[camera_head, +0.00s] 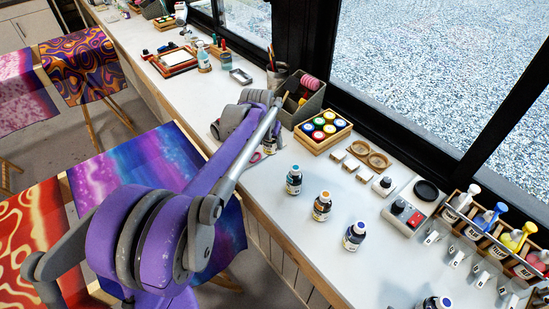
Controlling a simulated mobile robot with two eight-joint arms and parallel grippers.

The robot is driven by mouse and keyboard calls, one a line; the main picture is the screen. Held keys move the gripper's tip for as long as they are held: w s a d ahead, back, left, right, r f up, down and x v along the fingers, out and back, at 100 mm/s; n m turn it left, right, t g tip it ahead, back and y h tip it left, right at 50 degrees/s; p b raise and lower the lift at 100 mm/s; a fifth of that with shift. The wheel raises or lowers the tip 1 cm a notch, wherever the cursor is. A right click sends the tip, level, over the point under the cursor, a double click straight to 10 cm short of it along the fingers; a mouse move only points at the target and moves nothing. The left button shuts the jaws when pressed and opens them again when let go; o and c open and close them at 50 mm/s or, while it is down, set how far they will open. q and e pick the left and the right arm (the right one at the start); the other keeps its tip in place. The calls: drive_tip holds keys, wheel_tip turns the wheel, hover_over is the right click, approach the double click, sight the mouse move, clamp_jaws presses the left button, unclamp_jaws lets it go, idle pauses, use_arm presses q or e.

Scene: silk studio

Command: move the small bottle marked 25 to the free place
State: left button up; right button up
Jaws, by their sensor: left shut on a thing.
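Several small dark bottles with white labels stand on the white worktop: one with a blue cap (293,180), one with an orange cap (322,206), one with a blue-white cap (354,237) and one cut off at the bottom edge (435,303). Their label numbers are too small to read, so I cannot tell which is marked 25. My left arm reaches across from the left. My left gripper (267,146) is mostly hidden behind its own forearm, low at the worktop left of the bottles. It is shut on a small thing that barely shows. My right gripper is not in view.
Behind the bottles are a wooden paint tray (323,131), a grey bin (301,103), a wooden two-ring holder (367,154) and a small grey-red device (404,217). A rack of colored bottles (491,226) stands at right. Bare worktop lies around the bottles.

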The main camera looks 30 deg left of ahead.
sight(270, 150)
use_arm(q)
drive_tip(key=f, duration=0.3)
drive_tip(key=shift+s+f, duration=0.1)
drive_tip(key=shift+s, duration=0.1)
drive_tip(key=shift+w+f, duration=0.1)
drive_tip(key=shift+f, duration=2.25)
drive_tip(key=shift+f, duration=0.1)
drive_tip(key=o, duration=1.5)
drive_tip(key=shift+c, duration=0.2)
drive_tip(key=a+v, duration=0.1)
drive_tip(key=v, duration=1.1)
drive_tip(key=s+d+f, duration=0.2)
drive_tip(key=s+d, duration=0.3)
drive_tip(key=s, duration=0.3)
drive_tip(key=s+d+f+m, duration=0.1)
drive_tip(key=s+d+f, duration=0.2)
drive_tip(key=s+d, duration=0.2)
drive_tip(key=s+d+f, duration=0.2)
drive_tip(key=s+d, duration=0.3)
drive_tip(key=s, duration=0.6)
drive_tip(key=shift+f+m+t+h, duration=0.35)
drive_tip(key=shift+m+t+h, duration=0.05)
drive_tip(key=shift+d, duration=0.1)
